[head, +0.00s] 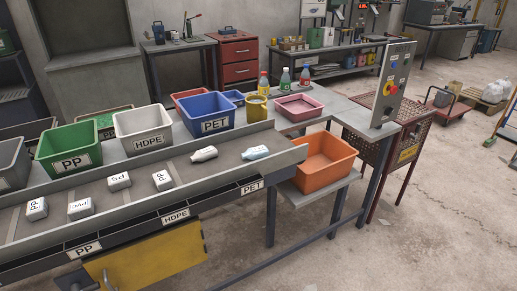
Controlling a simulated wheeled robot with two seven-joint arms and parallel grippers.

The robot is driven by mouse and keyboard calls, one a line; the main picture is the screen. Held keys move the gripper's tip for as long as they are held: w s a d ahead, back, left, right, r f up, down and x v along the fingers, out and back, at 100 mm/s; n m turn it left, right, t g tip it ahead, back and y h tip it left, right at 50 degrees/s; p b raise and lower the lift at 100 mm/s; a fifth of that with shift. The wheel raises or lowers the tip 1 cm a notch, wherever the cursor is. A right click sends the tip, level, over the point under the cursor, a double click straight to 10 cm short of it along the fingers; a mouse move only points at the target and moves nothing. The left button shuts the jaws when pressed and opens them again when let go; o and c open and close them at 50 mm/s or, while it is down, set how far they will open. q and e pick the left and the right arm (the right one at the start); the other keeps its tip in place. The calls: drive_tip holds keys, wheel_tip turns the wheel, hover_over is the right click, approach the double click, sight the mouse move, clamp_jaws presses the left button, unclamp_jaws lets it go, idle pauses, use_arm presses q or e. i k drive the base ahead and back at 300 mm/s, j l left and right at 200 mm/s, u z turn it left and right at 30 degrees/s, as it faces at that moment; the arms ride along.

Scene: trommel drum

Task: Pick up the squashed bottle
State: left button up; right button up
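Two small pale bottles lie on their sides on the grey sorting belt. One is a white bottle (203,154). The other is a bluish-white bottle (255,152) to its right, near the belt's right end; it looks somewhat flattened, but at this size I cannot be sure which one is squashed. The two are apart, with bare belt around them. Neither of my grippers shows in the head view.
Several white labelled blocks (119,181) lie further left on the belt. Behind it stand a green PP bin (68,163), a white HDPE bin (146,145) and a blue PET bin (215,127). An orange crate (324,182) and a control panel (393,85) are at right.

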sight(260, 151)
drive_tip(key=i+j+z, duration=0.2)
drive_tip(key=z, duration=0.2)
drive_tip(key=i+j+z, duration=0.15)
drive_tip(key=j+z, duration=0.7)
drive_tip(key=i, duration=0.05)
